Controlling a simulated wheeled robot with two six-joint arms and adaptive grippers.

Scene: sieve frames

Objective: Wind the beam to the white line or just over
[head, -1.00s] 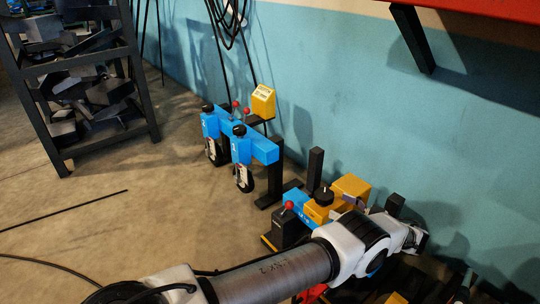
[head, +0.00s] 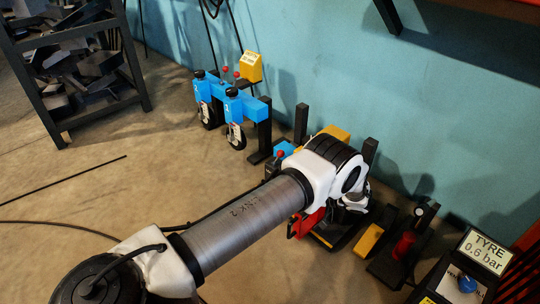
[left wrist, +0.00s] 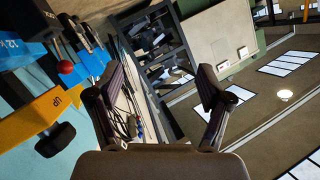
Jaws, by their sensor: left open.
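The head view shows a blue horizontal bar (head: 259,109) with two black-wheeled units on a dark post; I cannot tell whether it is the beam. A small blue unit with a red ball knob (head: 281,154) sits beside my left wrist, partly hidden by my arm. The left wrist view shows a red ball knob (left wrist: 65,67), blue parts marked 12 and a yellow piece (left wrist: 55,108) marked UP, with a black handle (left wrist: 55,140). My left gripper (left wrist: 160,85) is open, nothing between its fingers, right of these parts. I cannot make out a white line. My right gripper is not in view.
A dark shelf rack (head: 75,65) with metal parts stands at the far left. A panel reading TYRE 0.6 bar (head: 484,251) with a blue knob (head: 467,284) stands at the lower right. A red piece (head: 307,222) lies under my wrist. Floor on the left is clear except for thin cables.

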